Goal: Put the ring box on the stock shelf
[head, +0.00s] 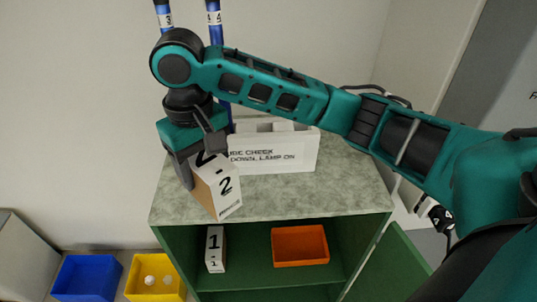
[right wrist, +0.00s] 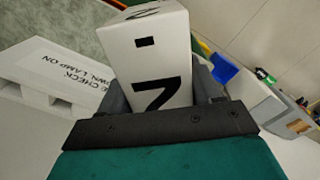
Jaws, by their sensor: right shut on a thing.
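My right gripper (head: 208,157) comes in from the right and is shut on a white and brown box marked 2 (head: 224,192). It holds the box tilted, over the front left of the cabinet's stone-like top (head: 300,199). In the right wrist view the same box (right wrist: 150,62) sits between the fingers, its number showing upside down. The lower shelf (head: 255,271) in the green cabinet holds a white box marked 1 (head: 215,248). I cannot tell from the lettering which one is the ring box. My left gripper is not in view.
A white sign block (head: 272,163) stands on the cabinet top, behind the held box. An orange tray (head: 300,246) is on the shelf, right of box 1. Blue (head: 87,277) and yellow (head: 155,277) bins stand at left. A green door (head: 390,265) hangs open at right.

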